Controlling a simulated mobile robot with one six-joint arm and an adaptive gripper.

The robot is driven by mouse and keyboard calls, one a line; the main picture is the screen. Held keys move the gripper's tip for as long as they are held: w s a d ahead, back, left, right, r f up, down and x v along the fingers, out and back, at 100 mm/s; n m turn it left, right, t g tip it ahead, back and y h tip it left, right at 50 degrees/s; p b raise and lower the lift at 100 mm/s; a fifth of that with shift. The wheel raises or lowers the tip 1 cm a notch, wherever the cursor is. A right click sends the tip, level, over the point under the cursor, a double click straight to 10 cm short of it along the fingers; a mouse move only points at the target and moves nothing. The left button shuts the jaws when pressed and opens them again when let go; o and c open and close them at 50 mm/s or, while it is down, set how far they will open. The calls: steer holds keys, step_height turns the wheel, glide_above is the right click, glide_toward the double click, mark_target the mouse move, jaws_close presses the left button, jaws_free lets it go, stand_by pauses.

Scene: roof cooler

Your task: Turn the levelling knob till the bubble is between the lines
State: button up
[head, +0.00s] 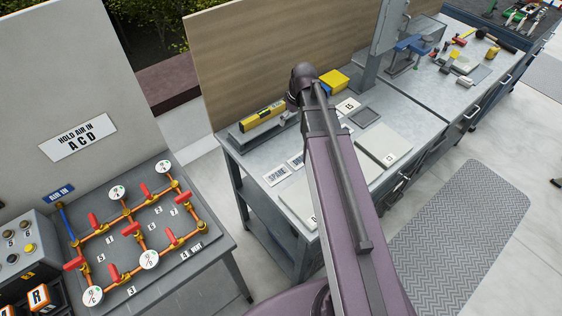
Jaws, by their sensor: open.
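A yellow spirit level (263,116) lies on a grey bar or plate (246,134) at the left end of the grey workbench, close to the wooden back panel. The bubble and its lines are too small to make out. I cannot pick out the levelling knob; it may be hidden behind my arm, which covers the area just right of the level. My gripper is not visible, as my arm's upper end hides whatever is beyond it.
White number cards and flat grey plates (384,145) lie on the workbench (425,123). A yellow block (335,80) and a blue vise (411,46) stand further right. A pipe board with red valves and gauges (140,230) is at the left. A patterned mat (456,238) covers floor at right.

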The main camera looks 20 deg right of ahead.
steer(key=s+a+f+m+b, duration=0.1)
steer(key=s+a, duration=0.1)
steer(key=s, duration=0.1)
steer(key=s+a+f+m+b, duration=0.1)
steer(key=s+a+f+b, duration=0.1)
steer(key=s, duration=0.1)
steer(key=s+a+f+m+g+h+b, duration=0.1)
steer(key=s+a+f, duration=0.1)
steer(key=s, duration=0.1)
steer(key=shift+s, duration=0.15)
steer(key=shift+s+a+f+m+h+b, duration=0.2)
steer(key=shift+s+m+b, duration=0.1)
steer(key=shift+s, duration=0.2)
steer(key=shift+s+a+f+m+h+b, duration=0.15)
steer(key=shift+s+a+m+b, duration=0.1)
steer(key=shift+s, duration=0.2)
steer(key=shift+s, duration=0.1)
steer(key=shift+s+a, duration=0.25)
steer(key=shift+s, duration=0.3)
stand_by(2.1)
